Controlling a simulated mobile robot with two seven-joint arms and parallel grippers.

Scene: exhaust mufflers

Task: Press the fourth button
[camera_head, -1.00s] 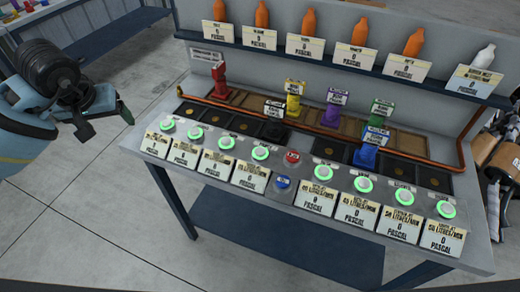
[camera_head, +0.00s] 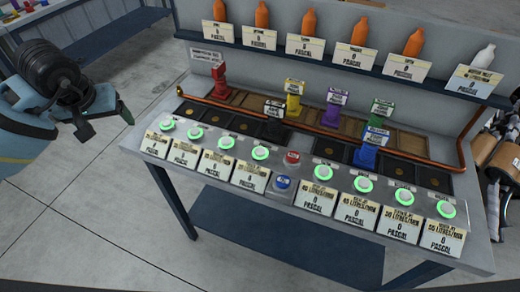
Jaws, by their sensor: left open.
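A row of round buttons with glowing green rims runs along the front of the workbench. Counted from the left, the first button (camera_head: 166,126), second button (camera_head: 196,132), third button (camera_head: 227,142) and fourth button (camera_head: 260,153) each have a "Pascal" card in front. Several more green-ringed buttons continue right of a red button (camera_head: 292,157) and a blue button (camera_head: 283,182). My left gripper (camera_head: 106,122) is open and empty, left of the bench and apart from all buttons. My right gripper is not in view.
Behind the buttons stand a red muffler (camera_head: 219,82), black muffler (camera_head: 273,124), yellow muffler (camera_head: 293,102), purple muffler (camera_head: 331,114), green muffler (camera_head: 380,122) and blue muffler (camera_head: 367,154). A copper pipe (camera_head: 330,132) runs behind. A shelf (camera_head: 300,56) holds orange bottles and one white bottle.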

